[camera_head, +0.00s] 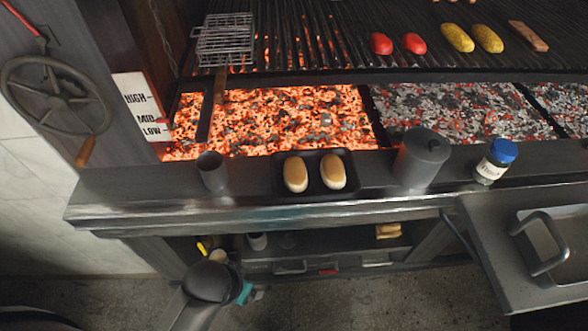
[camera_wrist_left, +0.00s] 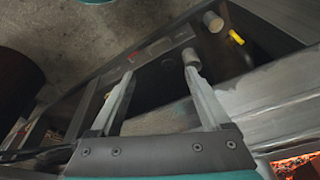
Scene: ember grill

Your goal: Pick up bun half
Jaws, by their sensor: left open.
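Two tan bun halves lie side by side in a dark tray (camera_head: 312,190) on the grill's front ledge in the head view, the left bun half (camera_head: 296,174) and the right bun half (camera_head: 333,171). My left gripper (camera_wrist_left: 159,72) shows in the left wrist view with its two fingers apart and nothing between them. In the head view my left arm comes up from the bottom, below the ledge and to the left of the tray; its fingers cannot be made out there. No bun half shows clearly in the left wrist view. My right gripper is not in view.
A dark cup (camera_head: 212,171) stands left of the tray. A lidded grey pot (camera_head: 421,160) and a blue-capped jar (camera_head: 496,161) stand to its right. Glowing coals (camera_head: 270,118) lie behind the ledge. A shelf (camera_head: 330,255) with small items is below it.

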